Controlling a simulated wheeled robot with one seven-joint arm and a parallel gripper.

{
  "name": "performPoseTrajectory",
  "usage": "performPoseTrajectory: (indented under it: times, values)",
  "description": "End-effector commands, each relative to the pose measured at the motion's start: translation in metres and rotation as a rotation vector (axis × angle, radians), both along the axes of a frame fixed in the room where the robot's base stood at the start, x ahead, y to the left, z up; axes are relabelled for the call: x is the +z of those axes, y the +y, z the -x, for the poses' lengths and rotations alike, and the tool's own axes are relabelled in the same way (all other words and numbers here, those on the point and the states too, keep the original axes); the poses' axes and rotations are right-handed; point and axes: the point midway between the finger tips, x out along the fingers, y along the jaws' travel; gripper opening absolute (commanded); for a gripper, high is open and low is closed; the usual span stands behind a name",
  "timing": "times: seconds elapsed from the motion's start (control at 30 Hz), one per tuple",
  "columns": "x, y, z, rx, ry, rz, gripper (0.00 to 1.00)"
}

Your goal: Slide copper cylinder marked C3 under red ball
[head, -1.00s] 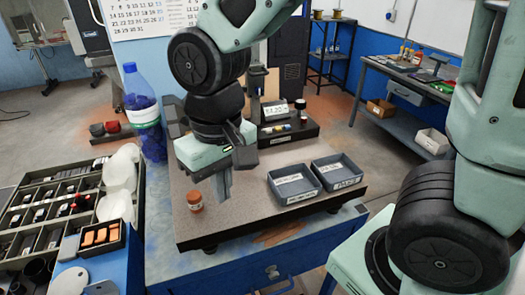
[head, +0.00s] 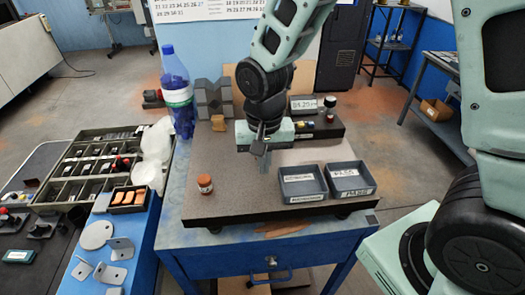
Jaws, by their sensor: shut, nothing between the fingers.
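A small copper-orange cylinder (head: 205,184) with a pale band stands upright on the left of the grey-brown bench plate (head: 240,200). Its marking is too small to read. My gripper (head: 265,166) is shut and empty above the middle of the plate, to the right of the cylinder and apart from it. I cannot make out a clear red ball. A small item with a dark red part (head: 330,103) stands on the black block at the back right, but its shape is too small to tell.
Two grey labelled trays (head: 302,196) (head: 349,191) sit at the plate's right. Behind are a black block (head: 322,133) with small parts, a grey block (head: 214,100) and a blue bottle (head: 177,92). Sorting bins (head: 90,165) lie left. The plate's front left is clear.

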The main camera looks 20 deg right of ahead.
Motion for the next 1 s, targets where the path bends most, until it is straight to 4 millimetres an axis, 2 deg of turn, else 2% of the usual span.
performPoseTrajectory:
  times: [0.1,0.2,0.4,0.83,0.93,1.0]
  values:
    - [-0.014,-0.001,-0.002,-0.001,0.003,0.001,0.0]
    - [-0.011,-0.007,-0.019,-0.001,0.0,0.0,0.0]
    - [-0.014,-0.012,-0.035,0.0,0.0,0.0,0.0]
    - [-0.015,-0.013,-0.04,0.001,-0.001,-0.001,0.0]
    - [-0.016,-0.017,-0.052,-0.001,-0.002,0.0,0.0]
    - [-0.015,-0.022,-0.068,-0.002,-0.003,0.0,0.0]
